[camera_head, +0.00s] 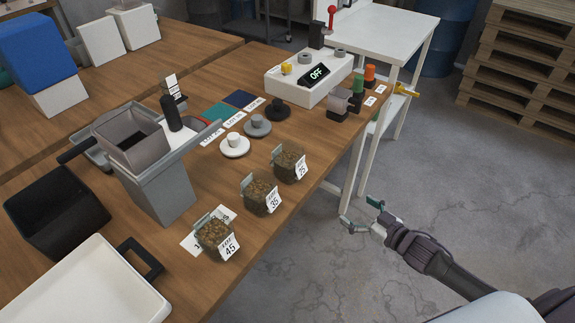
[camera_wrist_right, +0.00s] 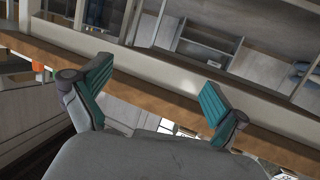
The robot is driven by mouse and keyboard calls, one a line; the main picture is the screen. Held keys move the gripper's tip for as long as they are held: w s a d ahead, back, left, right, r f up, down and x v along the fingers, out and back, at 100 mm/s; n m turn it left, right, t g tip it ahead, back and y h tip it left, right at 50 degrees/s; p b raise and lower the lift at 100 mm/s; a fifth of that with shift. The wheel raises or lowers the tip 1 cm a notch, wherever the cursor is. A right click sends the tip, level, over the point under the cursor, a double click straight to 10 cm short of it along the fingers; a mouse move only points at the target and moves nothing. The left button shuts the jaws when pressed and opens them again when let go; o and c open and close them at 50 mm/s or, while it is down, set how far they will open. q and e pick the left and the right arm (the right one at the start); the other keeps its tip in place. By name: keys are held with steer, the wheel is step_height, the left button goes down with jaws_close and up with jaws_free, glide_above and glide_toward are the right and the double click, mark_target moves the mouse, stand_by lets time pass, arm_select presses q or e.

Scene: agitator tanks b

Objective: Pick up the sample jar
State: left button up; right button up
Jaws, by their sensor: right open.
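Three square clear jars with brown granular contents and white number labels stand in a row near the table's right edge. They are the 25 jar (camera_head: 288,163), the 35 jar (camera_head: 258,193) and the 45 jar (camera_head: 211,232). I cannot tell which one is the sample jar. My right gripper (camera_head: 361,214) is open and empty, off the table's edge over the floor, to the right of the jars. Its teal-padded fingers are spread apart in the right wrist view (camera_wrist_right: 156,76), with no jar between them. My left gripper is not in view.
A grey bin (camera_head: 160,185), black bin (camera_head: 52,215) and white tray (camera_head: 85,290) stand left of the jars. The wooden table edge (camera_wrist_right: 150,76) crosses the wrist view.

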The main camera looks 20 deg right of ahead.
steer(key=w+a+r+n+y, duration=0.1)
steer(key=a+r+n+y, duration=0.2)
steer(key=r, duration=0.4)
steer(key=y, duration=0.3)
glide_toward(301, 166)
steer(key=x, duration=0.7)
steer(key=shift+r+p, duration=0.1)
steer(key=shift+p, duration=0.2)
steer(key=shift+w+a, duration=0.35)
steer(key=shift+w, duration=0.1)
steer(key=x, duration=0.3)
steer(key=p+x, duration=0.1)
steer(key=x, duration=0.1)
steer(key=shift+s+a+f, duration=0.15)
steer(key=shift+a+f, duration=0.15)
steer(key=shift+f, duration=0.05)
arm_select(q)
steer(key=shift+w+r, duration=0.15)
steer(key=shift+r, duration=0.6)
arm_select(e)
steer(key=shift+s, duration=0.1)
steer(key=shift+c, duration=1.2)
steer(key=c, duration=1.2)
